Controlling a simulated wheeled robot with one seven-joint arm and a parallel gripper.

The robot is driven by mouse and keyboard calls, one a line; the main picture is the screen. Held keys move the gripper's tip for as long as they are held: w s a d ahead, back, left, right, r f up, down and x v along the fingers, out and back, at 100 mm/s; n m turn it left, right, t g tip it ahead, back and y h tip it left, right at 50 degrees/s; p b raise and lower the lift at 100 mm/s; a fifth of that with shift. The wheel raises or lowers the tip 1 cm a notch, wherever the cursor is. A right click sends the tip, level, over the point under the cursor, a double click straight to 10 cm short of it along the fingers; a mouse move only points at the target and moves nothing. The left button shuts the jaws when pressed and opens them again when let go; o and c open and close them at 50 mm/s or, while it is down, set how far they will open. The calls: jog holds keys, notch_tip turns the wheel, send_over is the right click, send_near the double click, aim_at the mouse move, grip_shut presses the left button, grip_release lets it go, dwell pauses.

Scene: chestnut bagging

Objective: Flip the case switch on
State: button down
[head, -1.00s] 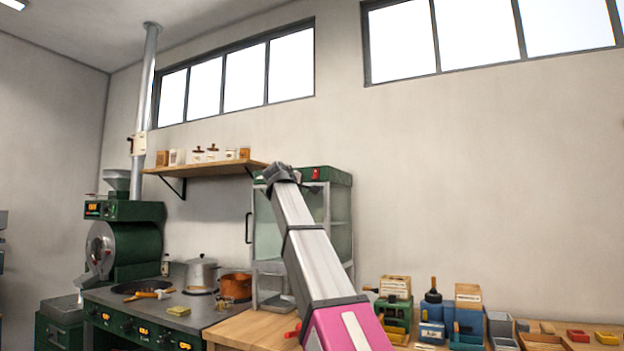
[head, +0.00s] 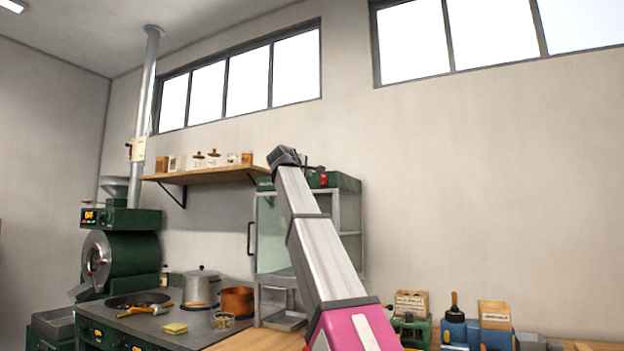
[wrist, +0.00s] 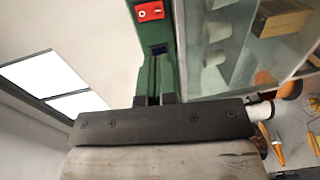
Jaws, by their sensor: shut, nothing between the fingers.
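The case (head: 350,215) is a green-topped cabinet with glass panes, standing on the wooden counter under the end of the shelf. Its switch (head: 323,180) is a small red piece on the green top band. In the wrist view the red switch (wrist: 150,11) sits near the top edge on the green band, with a white mark on it; its exact position is too small to tell. My gripper (head: 316,168) is shut and empty, close to the green top near the switch. In the wrist view its fingers (wrist: 155,99) appear below the switch, apart from it in the picture.
A wooden shelf (head: 210,173) with jars ends just left of the case. A stove with a pot (head: 201,286) and a copper pan (head: 237,301) stands lower left. Boxes and bottles (head: 455,318) stand right of my arm. The wall right of the case is clear.

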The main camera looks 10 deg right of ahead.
aim_at(323, 184)
jog(key=x, duration=1.3)
jog(key=shift+w+d, duration=0.15)
jog(key=shift+w, duration=0.1)
jog(key=shift+s, duration=0.1)
jog(key=s+a+f, duration=0.1)
jog(key=s+a, duration=0.7)
jog(key=s, duration=0.3)
jog(key=shift+s+f, duration=0.35)
jog(key=shift+f, duration=0.05)
